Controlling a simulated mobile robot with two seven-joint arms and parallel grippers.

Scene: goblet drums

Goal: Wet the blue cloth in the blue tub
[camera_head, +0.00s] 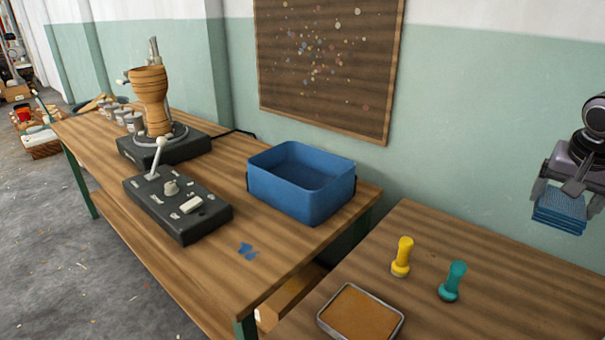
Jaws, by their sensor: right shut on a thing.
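The blue tub (313,200) stands open at the top near the right end of the long wooden table. Its inner walls show, but I cannot tell whether there is water in it. My right gripper (567,187) is at the right edge of the picture, in the air above the near table. It is shut on the folded blue cloth (560,211), which hangs below the fingers. The cloth is well to the right of the tub and apart from it. My left gripper is not in view.
A goblet drum (151,100) stands on a black base, with a black control box (177,203) in front. The near table (480,262) holds a yellow stamp (402,257), a teal stamp (453,282) and a brown pad (361,314). A speckled board (325,60) hangs behind the tub.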

